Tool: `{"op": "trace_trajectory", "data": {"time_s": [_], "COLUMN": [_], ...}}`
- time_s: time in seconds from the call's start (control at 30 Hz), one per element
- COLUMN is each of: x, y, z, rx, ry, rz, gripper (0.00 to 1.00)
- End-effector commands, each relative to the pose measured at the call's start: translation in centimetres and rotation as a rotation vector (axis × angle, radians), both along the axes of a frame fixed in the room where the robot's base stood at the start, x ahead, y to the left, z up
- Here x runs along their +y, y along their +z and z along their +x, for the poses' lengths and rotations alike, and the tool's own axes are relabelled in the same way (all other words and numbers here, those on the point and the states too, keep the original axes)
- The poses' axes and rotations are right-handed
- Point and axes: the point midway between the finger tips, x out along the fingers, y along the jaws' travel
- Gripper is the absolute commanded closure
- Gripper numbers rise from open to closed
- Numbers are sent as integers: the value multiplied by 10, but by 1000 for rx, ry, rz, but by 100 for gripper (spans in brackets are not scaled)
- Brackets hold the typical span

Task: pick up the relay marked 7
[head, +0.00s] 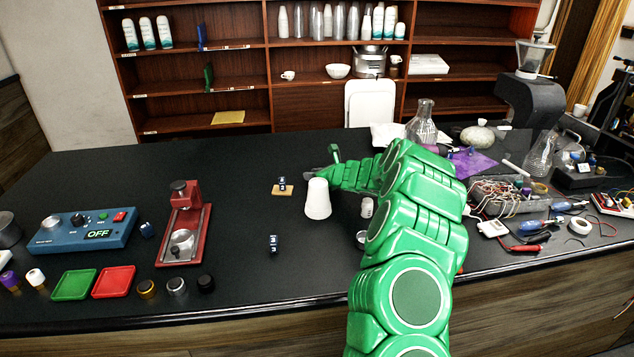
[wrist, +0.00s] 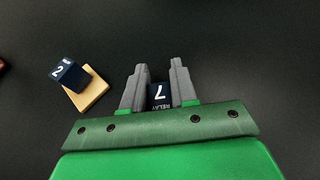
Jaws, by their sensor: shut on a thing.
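In the wrist view the relay marked 7 (wrist: 159,96), dark blue with white lettering, sits between the two grey fingers of my gripper (wrist: 158,68). The gripper is shut on it. In the wrist view I cannot tell whether the relay touches the black surface. In the head view my gripper (head: 312,172) is over the far middle of the table, partly hidden behind a white cup-like thing, and I cannot make out the relay there.
A relay marked 2 (wrist: 68,73) stands on a small wooden block (wrist: 92,96) left of my gripper. Another dark relay (head: 273,243) stands nearer on the black table (head: 310,280). A white cup-like thing (head: 318,200) is close by the gripper. Wires and glassware crowd the right.

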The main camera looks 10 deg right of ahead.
Motion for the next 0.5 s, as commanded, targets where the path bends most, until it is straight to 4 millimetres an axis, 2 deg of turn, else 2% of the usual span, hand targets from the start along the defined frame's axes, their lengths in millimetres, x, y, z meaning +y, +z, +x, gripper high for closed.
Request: {"op": "trace_trajectory", "data": {"time_s": [0.33,0.5], "x": [0,0], "y": [2,17], "z": [0,0], "rx": [0,-3], "ry": [0,1], "rz": [0,0], "gripper": [100,100]}}
